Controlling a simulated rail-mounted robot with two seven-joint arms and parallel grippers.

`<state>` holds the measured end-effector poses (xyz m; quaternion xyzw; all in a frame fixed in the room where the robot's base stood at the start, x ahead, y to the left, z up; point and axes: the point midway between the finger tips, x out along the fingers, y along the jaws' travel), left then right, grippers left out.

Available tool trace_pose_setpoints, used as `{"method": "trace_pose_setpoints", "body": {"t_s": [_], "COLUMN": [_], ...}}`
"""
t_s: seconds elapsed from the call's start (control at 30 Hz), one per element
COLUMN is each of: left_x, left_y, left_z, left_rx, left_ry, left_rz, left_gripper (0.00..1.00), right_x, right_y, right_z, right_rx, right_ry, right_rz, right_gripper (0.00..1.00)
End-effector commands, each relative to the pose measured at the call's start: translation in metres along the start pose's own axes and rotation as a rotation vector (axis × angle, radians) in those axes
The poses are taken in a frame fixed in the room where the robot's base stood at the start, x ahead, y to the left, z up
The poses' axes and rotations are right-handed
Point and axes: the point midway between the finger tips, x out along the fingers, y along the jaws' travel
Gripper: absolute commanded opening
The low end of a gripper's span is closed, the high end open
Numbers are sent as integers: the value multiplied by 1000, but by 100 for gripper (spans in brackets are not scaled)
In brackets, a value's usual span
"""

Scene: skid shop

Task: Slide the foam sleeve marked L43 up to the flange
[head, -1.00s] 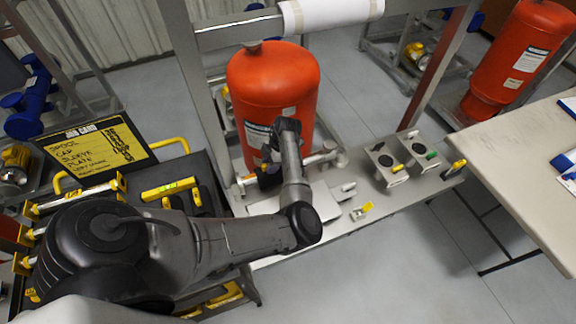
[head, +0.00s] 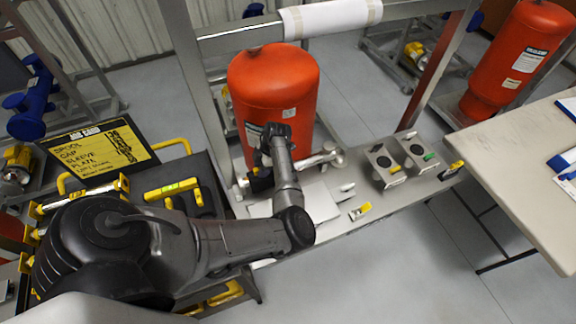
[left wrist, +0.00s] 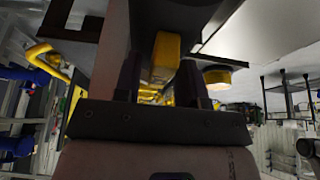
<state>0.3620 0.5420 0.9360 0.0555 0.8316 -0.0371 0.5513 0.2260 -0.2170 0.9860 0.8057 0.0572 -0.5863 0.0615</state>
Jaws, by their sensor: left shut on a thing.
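A short pale pipe (head: 315,161) runs across the front of the red tank, with rounded fittings near its ends. A dark sleeve-like piece (head: 261,184) sits around its left part; I cannot read an L43 mark on it. My left gripper (head: 262,172) reaches down to this piece and is shut on it, with the jaws largely hidden by my wrist. In the left wrist view, the two dark fingers (left wrist: 160,80) show with a yellow block (left wrist: 166,52) seen between them; the held piece is hard to make out there. My right gripper is not in view.
The red tank (head: 275,90) stands close behind the pipe. Grey blocks with round holes (head: 384,163) and a yellow-ended piece (head: 361,211) are on the skid deck to the right. A tool cart (head: 205,170) with a job card (head: 97,150) stands left. A pale table (head: 520,165) is at right.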

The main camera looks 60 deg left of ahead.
Motion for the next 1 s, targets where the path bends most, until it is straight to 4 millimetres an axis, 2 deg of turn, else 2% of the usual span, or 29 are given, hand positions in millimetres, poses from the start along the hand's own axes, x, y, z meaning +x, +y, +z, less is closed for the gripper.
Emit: {"method": "trace_pose_setpoints", "body": {"t_s": [1.0], "left_x": [3], "left_y": [0], "left_z": [-9], "left_rx": [-1], "left_ry": [0], "left_rz": [0], "left_gripper": [24], "right_x": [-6], "right_y": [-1], "right_z": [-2], "right_rx": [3], "right_ry": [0], "right_rz": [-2], "right_gripper": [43]}}
